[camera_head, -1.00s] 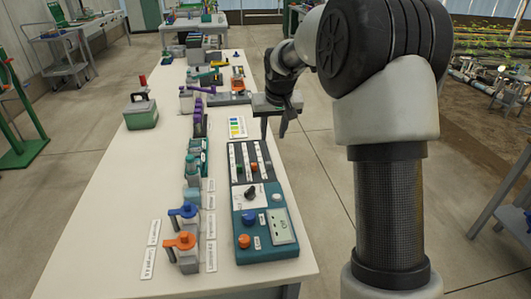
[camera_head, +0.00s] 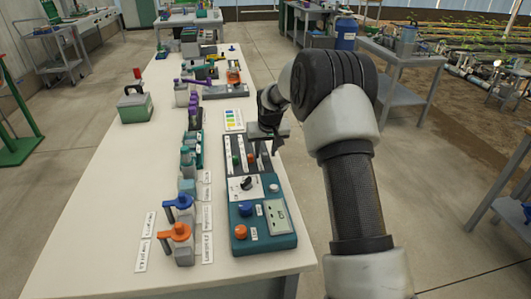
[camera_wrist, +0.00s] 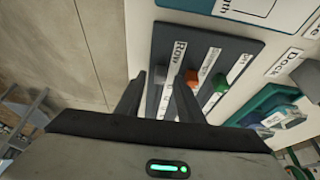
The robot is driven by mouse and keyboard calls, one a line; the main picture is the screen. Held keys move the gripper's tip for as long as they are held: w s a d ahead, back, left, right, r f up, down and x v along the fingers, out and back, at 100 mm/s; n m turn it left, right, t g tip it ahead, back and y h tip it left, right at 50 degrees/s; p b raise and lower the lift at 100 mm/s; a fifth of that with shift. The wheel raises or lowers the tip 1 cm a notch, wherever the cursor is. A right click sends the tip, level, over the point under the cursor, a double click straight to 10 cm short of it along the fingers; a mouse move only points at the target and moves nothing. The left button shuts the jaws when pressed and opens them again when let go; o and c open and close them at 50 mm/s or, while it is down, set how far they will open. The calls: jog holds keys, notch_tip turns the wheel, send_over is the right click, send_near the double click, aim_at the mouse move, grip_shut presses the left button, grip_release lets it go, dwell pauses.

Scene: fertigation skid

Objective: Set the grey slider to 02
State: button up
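A dark slider panel (camera_head: 235,172) lies on the table; in the wrist view it shows (camera_wrist: 218,38) with several slots and white label strips, one reading "Row". An orange slider knob (camera_wrist: 192,78) and a green slider knob (camera_wrist: 220,82) stand in two slots. A small grey knob (camera_wrist: 160,73) appears to stand in the slot nearest my gripper. My gripper (camera_wrist: 160,88) is open, with its fingers either side of that slot, the grey knob between or just beyond the tips. In the head view my gripper (camera_head: 264,160) hides the panel's right side. I cannot read the slider's setting.
Below the panel is a teal control box (camera_head: 262,238) with a dial, buttons and a display. A colour chart (camera_head: 234,119) lies beyond the panel. The table's middle-left is clear.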

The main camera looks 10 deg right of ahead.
jog(key=shift+f, duration=0.1)
grip_shut()
jog(key=p, duration=0.3)
send_near(262, 148)
jog(key=shift+w+f, duration=1.95)
jog(key=shift+f, duration=0.3)
grip_release()
jog(key=p+v, duration=0.1)
jog(key=v, duration=1.6)
jog(key=shift+r+p, duration=0.2)
jog(key=shift+p, duration=0.2)
